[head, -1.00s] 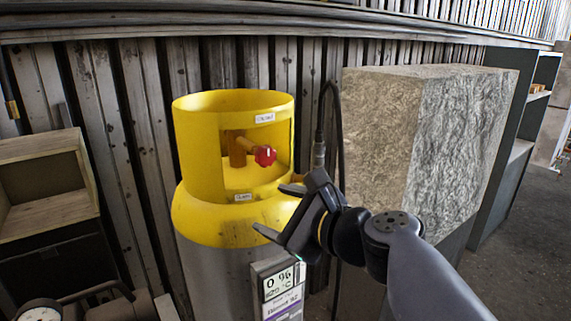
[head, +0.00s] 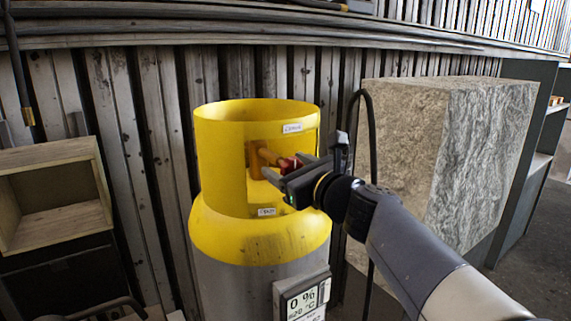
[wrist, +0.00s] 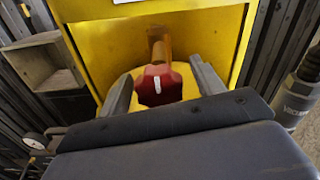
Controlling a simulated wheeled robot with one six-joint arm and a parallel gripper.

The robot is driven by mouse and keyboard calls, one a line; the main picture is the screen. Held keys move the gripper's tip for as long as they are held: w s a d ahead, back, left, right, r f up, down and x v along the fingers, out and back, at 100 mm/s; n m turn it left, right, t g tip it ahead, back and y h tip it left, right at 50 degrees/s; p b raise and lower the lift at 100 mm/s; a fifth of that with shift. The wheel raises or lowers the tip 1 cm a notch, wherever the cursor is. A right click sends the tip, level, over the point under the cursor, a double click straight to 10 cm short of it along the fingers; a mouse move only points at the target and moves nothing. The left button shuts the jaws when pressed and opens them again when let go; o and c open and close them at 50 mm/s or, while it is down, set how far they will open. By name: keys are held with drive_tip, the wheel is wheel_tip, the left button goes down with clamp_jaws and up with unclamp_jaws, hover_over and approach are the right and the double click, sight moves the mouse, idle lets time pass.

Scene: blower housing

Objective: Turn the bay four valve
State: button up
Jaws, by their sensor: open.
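The valve has a red knob (head: 290,164) on an orange-brown stem, inside the opening of a yellow collar (head: 218,150) on top of a grey cylinder. In the wrist view the red knob (wrist: 159,85) carries a white mark running roughly up and down. My gripper (head: 285,172) is open at the collar opening. Its two fingers stand to the left and right of the knob in the wrist view (wrist: 160,88), with a visible gap on each side. In the head view my gripper partly hides the knob.
Small labels sit above and below the opening. A large stone block (head: 440,150) and a dark hose stand to the right. A wooden open box (head: 55,195) is at the left. A ribbed wall is behind.

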drive_tip(key=shift+w+a, duration=0.4)
drive_tip(key=shift+w, duration=0.15)
drive_tip(key=c, duration=1)
drive_tip(key=shift+o, duration=0.2)
